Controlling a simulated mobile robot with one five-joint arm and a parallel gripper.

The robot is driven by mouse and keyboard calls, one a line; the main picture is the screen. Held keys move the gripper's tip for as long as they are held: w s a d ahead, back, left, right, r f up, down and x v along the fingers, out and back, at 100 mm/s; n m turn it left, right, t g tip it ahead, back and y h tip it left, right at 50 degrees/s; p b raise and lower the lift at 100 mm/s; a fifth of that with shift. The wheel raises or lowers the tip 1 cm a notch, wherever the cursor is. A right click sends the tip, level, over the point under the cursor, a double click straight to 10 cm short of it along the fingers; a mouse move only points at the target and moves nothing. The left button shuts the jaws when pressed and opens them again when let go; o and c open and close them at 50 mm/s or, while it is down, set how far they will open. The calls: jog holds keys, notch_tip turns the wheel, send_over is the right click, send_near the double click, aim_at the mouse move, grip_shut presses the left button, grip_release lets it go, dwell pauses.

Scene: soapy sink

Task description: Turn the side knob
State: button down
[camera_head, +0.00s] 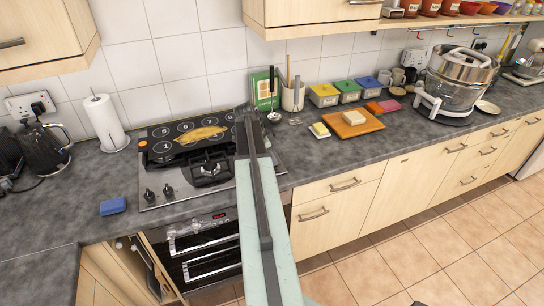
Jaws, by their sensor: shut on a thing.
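Two dark knobs stand at the front left of the hob (190,190): a left knob (149,194) and a right knob (168,190). I cannot tell which one is the side knob. My pale green arm rises from the bottom middle and crosses the right side of the hob. My dark gripper (243,112) is at its far end, near the hob's back right corner and well apart from both visible knobs. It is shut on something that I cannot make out. My arm hides part of the hob's right side and the oven front below.
A black pan support (211,172) and a yellow item (200,134) are on the hob. A utensil pot (293,96) and a ladle (273,105) stand right of the gripper. A blue sponge (113,206) lies left, an orange board (352,124) right. The left worktop is mostly clear.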

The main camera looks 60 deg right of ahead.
jog(key=shift+s+d, duration=0.1)
jog(key=shift+s, duration=0.1)
jog(key=c, duration=1)
grip_release()
jog(key=shift+w+r, duration=0.1)
jog(key=p+v, duration=0.7)
jog(key=shift+r, duration=0.25)
